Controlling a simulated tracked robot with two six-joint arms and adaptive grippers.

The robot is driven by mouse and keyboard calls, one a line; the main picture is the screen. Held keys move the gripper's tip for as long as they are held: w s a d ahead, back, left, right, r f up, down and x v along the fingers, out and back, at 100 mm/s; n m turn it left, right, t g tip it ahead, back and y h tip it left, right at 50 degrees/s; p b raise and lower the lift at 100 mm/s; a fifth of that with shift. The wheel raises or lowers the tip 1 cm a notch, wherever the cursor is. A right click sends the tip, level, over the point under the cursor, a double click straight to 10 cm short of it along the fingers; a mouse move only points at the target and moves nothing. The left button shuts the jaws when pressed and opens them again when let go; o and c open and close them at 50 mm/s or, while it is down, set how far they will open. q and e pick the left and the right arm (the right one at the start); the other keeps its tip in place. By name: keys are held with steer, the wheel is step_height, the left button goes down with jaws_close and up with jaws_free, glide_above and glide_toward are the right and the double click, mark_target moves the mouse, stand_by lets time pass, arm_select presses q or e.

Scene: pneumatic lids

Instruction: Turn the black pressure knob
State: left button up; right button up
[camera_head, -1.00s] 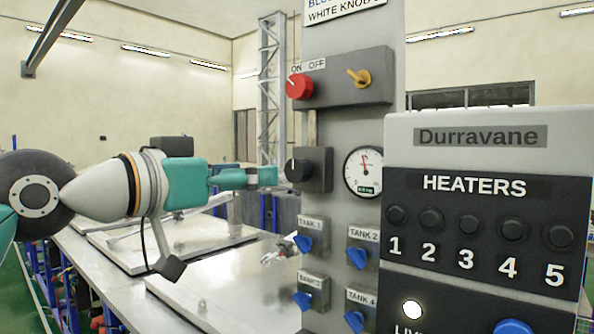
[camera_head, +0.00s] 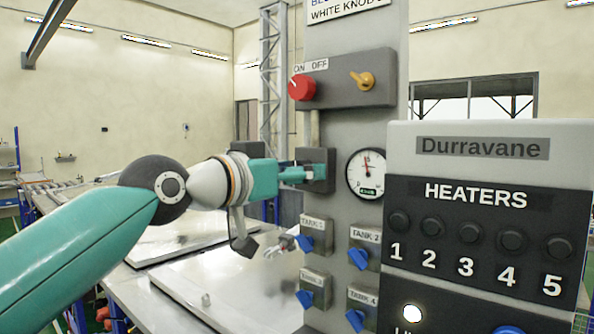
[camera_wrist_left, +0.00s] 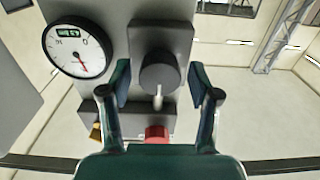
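The black pressure knob (camera_wrist_left: 160,73) sits on a dark square box in the left wrist view. A pale pointer mark shows at its lower edge. In the head view my gripper covers the knob, and the box (camera_head: 326,170) shows behind it. My left gripper (camera_head: 303,174) is at the knob. In the left wrist view its two teal fingers (camera_wrist_left: 160,83) stand open, one on each side of the knob, with a small gap on both sides. The pressure gauge (camera_head: 367,174) is right of the box, its needle near upright. My right gripper is not in view.
A red knob (camera_head: 302,87) and a yellow switch (camera_head: 360,79) are on the box above. Blue tank valves (camera_head: 305,243) are below. The Durravane heater panel (camera_head: 485,146) stands close at the right. Metal lids (camera_head: 240,291) lie at lower left.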

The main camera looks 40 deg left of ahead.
arm_select(q)
steer(key=c, duration=0.8)
steer(key=shift+d, duration=0.15)
steer(key=shift+c, duration=0.6)
steer(key=n, duration=0.6)
steer(key=shift+a+p, duration=0.25)
steer(key=shift+p, duration=0.05)
steer(key=n+p, duration=0.1)
steer(key=n, duration=0.4)
steer(key=shift+f+n, duration=0.1)
steer(key=shift+n, duration=0.2)
